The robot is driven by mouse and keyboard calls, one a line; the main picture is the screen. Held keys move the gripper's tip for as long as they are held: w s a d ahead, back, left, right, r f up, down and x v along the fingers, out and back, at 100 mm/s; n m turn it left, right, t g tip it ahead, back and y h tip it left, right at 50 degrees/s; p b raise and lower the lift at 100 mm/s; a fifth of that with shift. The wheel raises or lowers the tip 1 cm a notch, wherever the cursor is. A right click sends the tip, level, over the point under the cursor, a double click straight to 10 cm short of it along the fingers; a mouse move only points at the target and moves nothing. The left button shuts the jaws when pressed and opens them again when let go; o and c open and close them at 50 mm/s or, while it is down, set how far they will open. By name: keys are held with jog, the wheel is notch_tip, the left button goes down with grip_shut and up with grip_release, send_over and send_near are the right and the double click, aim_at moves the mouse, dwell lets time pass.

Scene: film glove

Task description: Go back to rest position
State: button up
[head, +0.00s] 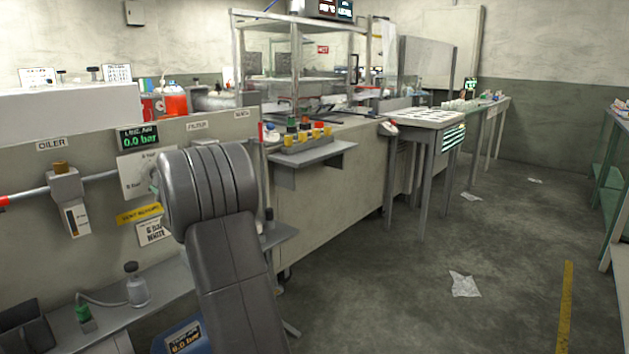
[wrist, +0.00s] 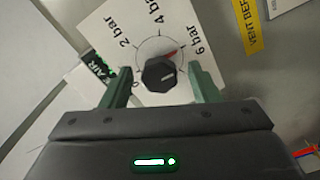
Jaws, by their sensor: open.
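In the wrist view my gripper (wrist: 162,88) is open, with one green finger on each side of a black knob (wrist: 160,73). The knob sits on a white dial plate (wrist: 125,25) marked 2, 4 and 6 bar, and its red pointer lies between 4 and 6 bar. Part of the dial plate (head: 135,176) shows left of the arm.
A green display (head: 139,138) above the plate reads 0.0 bar. An oiler (head: 66,195) is on the pipe at left. A shelf with a bottle (head: 137,285) lies below. A button box (head: 300,140) juts out at right. The floor (head: 430,290) at right is open, with scraps of paper.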

jog(key=shift+x, duration=0.85)
jog(key=shift+w+a+r+m+p, duration=0.1)
jog(key=shift+r+m+p, duration=0.1)
jog(key=shift+m+p, duration=0.3)
jog(key=shift+r+m+p, duration=0.1)
jog(key=shift+m+p, duration=0.7)
jog(key=shift+p, duration=0.2)
jog(key=m+p, duration=0.9)
jog(key=p, duration=0.1)
jog(key=shift+p, duration=0.3)
jog(key=shift+f+b+v, duration=0.15)
jog(key=shift+b+v, duration=0.05)
jog(key=shift+v, duration=0.9)
jog(key=shift+f+b+v, duration=0.15)
jog(key=shift+v, duration=0.9)
